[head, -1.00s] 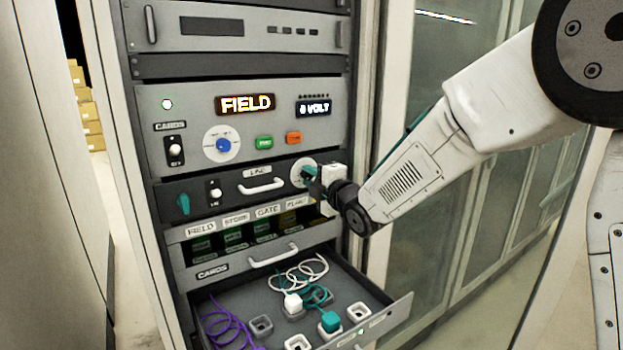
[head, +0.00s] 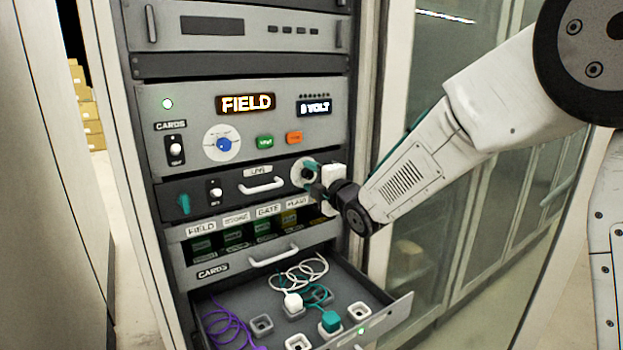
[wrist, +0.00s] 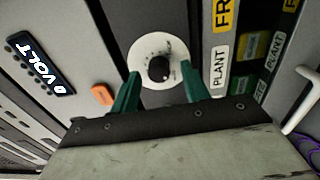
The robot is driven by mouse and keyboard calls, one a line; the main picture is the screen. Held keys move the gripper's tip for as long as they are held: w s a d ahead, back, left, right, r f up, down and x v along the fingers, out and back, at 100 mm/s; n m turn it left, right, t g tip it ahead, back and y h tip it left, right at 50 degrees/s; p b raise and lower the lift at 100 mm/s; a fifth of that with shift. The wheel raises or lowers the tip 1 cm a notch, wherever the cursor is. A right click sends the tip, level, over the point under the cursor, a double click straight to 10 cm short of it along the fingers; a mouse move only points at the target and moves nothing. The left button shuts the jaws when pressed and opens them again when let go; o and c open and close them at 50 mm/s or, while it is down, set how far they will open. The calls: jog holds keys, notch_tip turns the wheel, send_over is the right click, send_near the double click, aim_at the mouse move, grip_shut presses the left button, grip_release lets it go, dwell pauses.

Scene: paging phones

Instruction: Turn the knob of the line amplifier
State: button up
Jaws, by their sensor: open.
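The line amplifier (head: 232,192) is the dark rack unit with a LINE label and a silver handle. Its black knob (wrist: 158,69) sits in the middle of a round white dial (wrist: 147,50) in the wrist view. The dial (head: 298,168) shows at the unit's right end in the head view, partly hidden by my gripper (head: 313,177). In the wrist view my gripper (wrist: 160,73) is open, with one green finger on each side of the knob. Clear gaps show between fingers and knob. I cannot tell how deep the fingertips reach.
Above is a grey unit with a FIELD display (head: 246,103), a volt display (head: 314,107), a blue knob (head: 224,145) and green and orange buttons. Below are the card slots (head: 233,235) and an open drawer (head: 385,323) with cables and plugs. Glass cabinets stand at right.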

jog(key=v, duration=0.7)
jog(key=shift+s+d, duration=0.2)
jog(key=shift+s, duration=0.1)
jog(key=s+d+f+m+g+h, duration=0.2)
jog(key=d+f+m+g+h, duration=0.25)
jog(key=f+m, duration=0.35)
jog(key=s+d+f+m+g+h, duration=0.35)
jog(key=s+d+m+h, duration=0.2)
jog(key=s+d, duration=0.35)
jog(key=s+d+r+m+g, duration=0.2)
jog(key=s+d+m, duration=0.1)
jog(key=s, duration=0.6)
jog(key=s+d+r+m+g, duration=0.1)
jog(key=s+d+r+m, duration=0.2)
jog(key=s, duration=0.6)
jog(key=s+d+r+m+g, duration=0.2)
jog(key=s+d+r+m, duration=0.1)
jog(key=s, duration=0.6)
jog(key=shift+s+d+m+g, duration=0.3)
jog(key=shift+d+m, duration=0.35)
jog(key=shift+m, duration=0.6)
